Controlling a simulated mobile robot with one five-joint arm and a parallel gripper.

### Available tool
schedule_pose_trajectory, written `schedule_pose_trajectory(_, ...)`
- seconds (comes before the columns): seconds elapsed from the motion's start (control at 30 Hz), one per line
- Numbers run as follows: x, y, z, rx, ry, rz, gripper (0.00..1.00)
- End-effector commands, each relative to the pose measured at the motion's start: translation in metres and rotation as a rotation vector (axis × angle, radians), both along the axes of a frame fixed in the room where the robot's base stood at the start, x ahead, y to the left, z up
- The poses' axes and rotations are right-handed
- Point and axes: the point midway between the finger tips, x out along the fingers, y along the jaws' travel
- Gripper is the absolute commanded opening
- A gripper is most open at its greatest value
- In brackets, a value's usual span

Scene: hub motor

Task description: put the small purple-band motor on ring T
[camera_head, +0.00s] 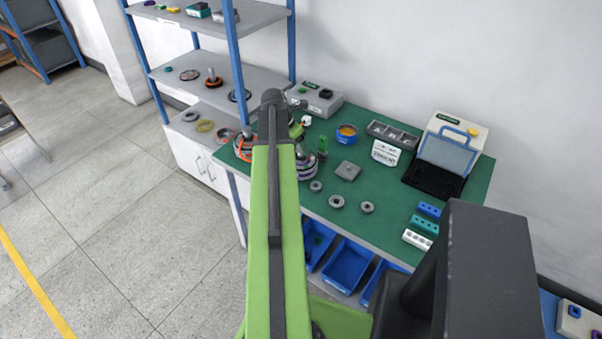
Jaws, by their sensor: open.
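The purple-band motor (307,170) stands on the green bench just right of my raised arm. It is a round dark and pale body with a purple band, and my arm covers its left edge. My gripper (300,123) shows only in small part behind the arm, above and beyond this motor. It is open, apart from the motor as far as I can see, with nothing visible in it. Small grey rings lie on the bench: one near the motor (316,186), one in the middle (337,201) and one on the right (367,207). I cannot read a T on any.
An orange-band motor (243,149) stands left of my arm. A green cylinder (322,147), a grey square block (347,171) and a blue-orange tub (346,134) stand nearby. A shelf unit (237,60) rises at left. Colored blocks (424,225) and an open case (444,155) are right.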

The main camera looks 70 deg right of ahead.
Motion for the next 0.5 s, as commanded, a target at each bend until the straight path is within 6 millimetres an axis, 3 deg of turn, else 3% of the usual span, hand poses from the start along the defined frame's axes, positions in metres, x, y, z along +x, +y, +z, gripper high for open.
schedule_pose_trajectory(0.17, -0.001, -0.002, -0.004, 0.000, 0.000, 0.000, 0.69)
schedule_pose_trajectory(0.5, -0.007, -0.018, -0.052, 0.000, 0.000, -0.001, 0.69)
